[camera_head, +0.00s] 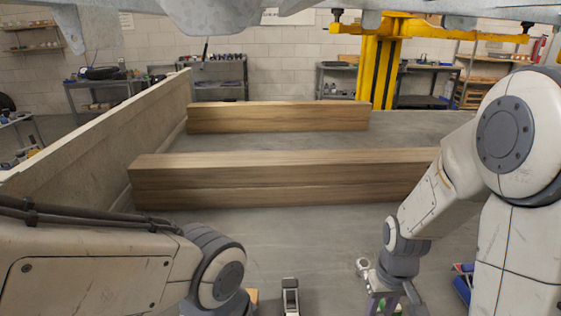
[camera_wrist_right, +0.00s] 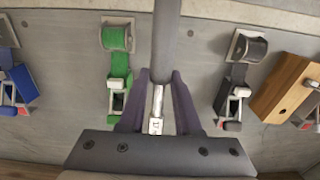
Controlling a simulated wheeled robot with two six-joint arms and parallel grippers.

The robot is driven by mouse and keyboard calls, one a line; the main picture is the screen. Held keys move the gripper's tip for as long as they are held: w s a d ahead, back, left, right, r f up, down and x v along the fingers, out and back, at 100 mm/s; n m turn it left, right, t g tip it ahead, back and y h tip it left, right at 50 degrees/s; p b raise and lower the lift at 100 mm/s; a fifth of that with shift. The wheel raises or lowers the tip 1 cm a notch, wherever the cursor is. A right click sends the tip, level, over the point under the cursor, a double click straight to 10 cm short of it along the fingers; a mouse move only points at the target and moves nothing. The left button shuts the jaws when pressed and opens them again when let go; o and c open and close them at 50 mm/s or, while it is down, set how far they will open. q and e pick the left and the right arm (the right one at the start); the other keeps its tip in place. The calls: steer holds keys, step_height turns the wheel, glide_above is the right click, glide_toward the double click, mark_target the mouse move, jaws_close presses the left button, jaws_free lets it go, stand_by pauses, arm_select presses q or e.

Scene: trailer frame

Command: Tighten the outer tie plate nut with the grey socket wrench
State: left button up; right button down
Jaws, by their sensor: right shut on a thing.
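In the right wrist view, the purple fingers of my right gripper (camera_wrist_right: 158,100) are shut on the grey socket wrench (camera_wrist_right: 166,45). Its thick grey handle runs up out of the picture, and a bright metal shaft with a squarish end shows between the fingers. In the head view my right gripper (camera_head: 385,303) is low at the right, partly cut off by the bottom edge. A small bright metal piece (camera_head: 363,266) shows beside it; I cannot tell if it belongs to the wrench. My left gripper is out of view below my left forearm. I cannot make out the tie plate nut.
Ratchet straps lie on the grey surface: blue (camera_wrist_right: 12,85), green (camera_wrist_right: 117,65) and black (camera_wrist_right: 240,75). A wooden block (camera_wrist_right: 285,87) is at the right. Two timber beams (camera_head: 280,180) (camera_head: 280,117) lie ahead, beside a long side wall (camera_head: 100,135). A yellow lift (camera_head: 378,65) stands behind.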

arm_select(q)
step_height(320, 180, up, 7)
steer(key=p, duration=0.5)
arm_select(e)
steer(key=shift+w+a+f, duration=1.45)
steer(key=shift+w+a, duration=0.25)
steer(key=shift+w, duration=1)
steer(key=s+d+b, duration=0.1)
steer(key=b, duration=0.1)
steer(key=s+d+r+b, duration=0.1)
steer(key=b, duration=0.1)
steer(key=s+b, duration=0.1)
steer(key=b, duration=0.1)
steer(key=shift+s+d+r, duration=0.3)
steer(key=shift+s+d, duration=0.05)
steer(key=shift+d, duration=0.05)
steer(key=s+b, duration=0.1)
steer(key=s+d+b, duration=0.1)
steer(key=s+b, duration=0.1)
steer(key=s+r+b, duration=0.1)
steer(key=s, duration=0.1)
steer(key=shift+s+d+b, duration=0.25)
steer(key=shift+d+b, duration=0.05)
steer(key=shift+b, duration=0.05)
steer(key=shift+s+r, duration=0.15)
steer(key=shift+s, duration=0.3)
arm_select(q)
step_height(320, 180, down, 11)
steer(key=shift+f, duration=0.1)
